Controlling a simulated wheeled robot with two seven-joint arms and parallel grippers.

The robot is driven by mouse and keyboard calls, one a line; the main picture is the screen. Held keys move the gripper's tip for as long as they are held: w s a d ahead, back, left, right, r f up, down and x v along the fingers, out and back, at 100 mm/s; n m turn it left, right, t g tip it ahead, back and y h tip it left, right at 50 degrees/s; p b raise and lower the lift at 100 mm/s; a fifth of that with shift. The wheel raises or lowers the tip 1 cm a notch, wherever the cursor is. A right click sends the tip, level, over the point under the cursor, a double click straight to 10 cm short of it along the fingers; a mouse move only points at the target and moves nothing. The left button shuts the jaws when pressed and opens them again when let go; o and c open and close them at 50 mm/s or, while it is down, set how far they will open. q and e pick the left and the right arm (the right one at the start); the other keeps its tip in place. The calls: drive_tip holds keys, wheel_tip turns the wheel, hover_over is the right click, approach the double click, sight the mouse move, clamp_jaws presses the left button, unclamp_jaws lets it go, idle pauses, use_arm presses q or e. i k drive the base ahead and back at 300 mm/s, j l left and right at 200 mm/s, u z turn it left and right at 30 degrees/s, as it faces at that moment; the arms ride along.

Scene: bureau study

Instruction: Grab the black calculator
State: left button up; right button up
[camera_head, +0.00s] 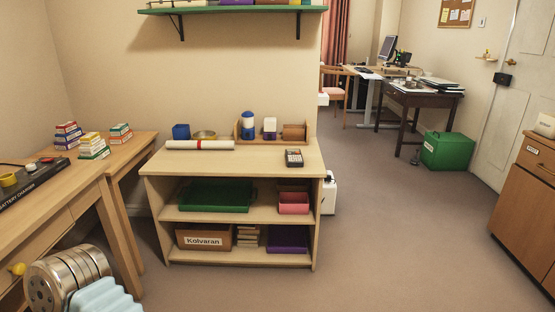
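The black calculator (293,158) lies on the top of a low wooden shelf unit (255,166), towards its right end. It is small and dark, with paler keys. The tabletop around it is bare, and a wooden rack (273,139) stands behind it. Neither of my grippers shows in the head view.
A white roll (200,145) with a red band lies on the unit's top, left of the calculator. Floor (400,235) right of the unit is clear.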

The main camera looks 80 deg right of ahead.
sight(293, 161)
drive_tip(key=i+z, duration=0.1)
drive_tip(key=z, duration=2.4)
